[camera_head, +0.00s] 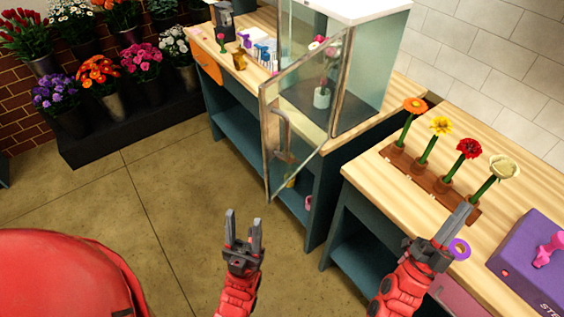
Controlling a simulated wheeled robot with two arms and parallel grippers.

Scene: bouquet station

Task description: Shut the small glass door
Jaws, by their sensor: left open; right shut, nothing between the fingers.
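The small glass door (294,125) belongs to a glass cabinet (368,75) on the wooden counter. The door stands open, swung out past the counter's front edge, with a curved handle (279,132) on its face. A small white pot with a pink flower (321,97) stands inside the cabinet. My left gripper (244,222) is open and empty, below and in front of the door, apart from it. My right gripper (460,220) is shut and empty, over the right counter near the flower rack.
A wooden rack (433,185) with several single flowers stands on the right counter (372,172). A purple box (537,255) and a purple ring (459,249) are nearby. Buckets of flowers (112,90) stand at the back left. The floor (150,195) left of the door is clear.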

